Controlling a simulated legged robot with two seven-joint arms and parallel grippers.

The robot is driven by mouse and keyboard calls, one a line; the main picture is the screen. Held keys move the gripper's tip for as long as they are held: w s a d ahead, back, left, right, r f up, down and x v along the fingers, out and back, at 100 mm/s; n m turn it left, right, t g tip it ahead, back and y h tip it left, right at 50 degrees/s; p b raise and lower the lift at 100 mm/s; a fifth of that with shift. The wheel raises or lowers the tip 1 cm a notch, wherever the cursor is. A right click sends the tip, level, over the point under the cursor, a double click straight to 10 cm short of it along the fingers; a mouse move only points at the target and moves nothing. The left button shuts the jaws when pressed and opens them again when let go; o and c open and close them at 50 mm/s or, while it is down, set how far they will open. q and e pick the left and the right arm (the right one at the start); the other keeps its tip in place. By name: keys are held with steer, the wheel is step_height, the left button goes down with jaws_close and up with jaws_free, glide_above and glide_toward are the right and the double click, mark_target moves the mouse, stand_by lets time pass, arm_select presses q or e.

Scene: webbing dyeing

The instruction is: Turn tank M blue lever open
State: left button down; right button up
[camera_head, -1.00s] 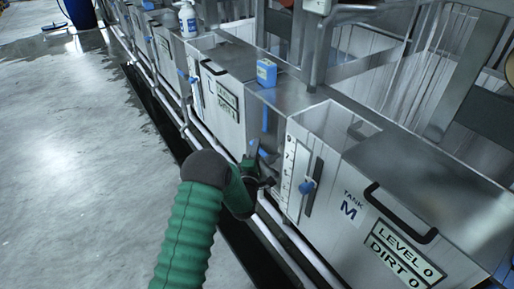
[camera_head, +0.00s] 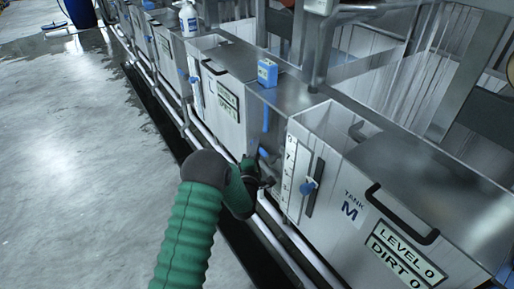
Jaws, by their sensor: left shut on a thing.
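Tank M (camera_head: 345,232) is a grey metal tank at the lower right, with "TANK M" and a "LEVEL 0, DIRT 0" sign (camera_head: 404,256) on its front. A blue knob (camera_head: 307,187) sits on its front slider beside a numbered scale. My left gripper (camera_head: 264,170), on a green sleeved arm, is at the gap just left of tank M. It is shut on what looks like the blue lever (camera_head: 264,152), of which a small blue part shows above the jaws. The jaws hide most of the lever, so its exact angle cannot be told. My right gripper is not in view.
Tank L (camera_head: 222,90) stands beyond the gap, with more tanks behind it. A small blue box (camera_head: 267,72) and a white pump bottle (camera_head: 187,18) stand on the tank tops. Pipes (camera_head: 285,235) run low along the front. The grey floor (camera_head: 75,170) at left is clear.

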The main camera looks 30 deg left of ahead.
arm_select(q)
steer(key=shift+s+d+f, duration=0.1)
steer(key=shift+f, duration=0.35)
steer(key=s+d+f+n+g+h+p, duration=0.3)
steer(key=d+f+n+g+h+p, duration=0.4)
steer(key=p, duration=0.6)
steer(key=shift+d+n+g+h, duration=0.15)
steer(key=shift+n+g+h, duration=0.95)
steer(key=shift+n+h, duration=0.15)
steer(key=c, duration=1.3)
jaws_free()
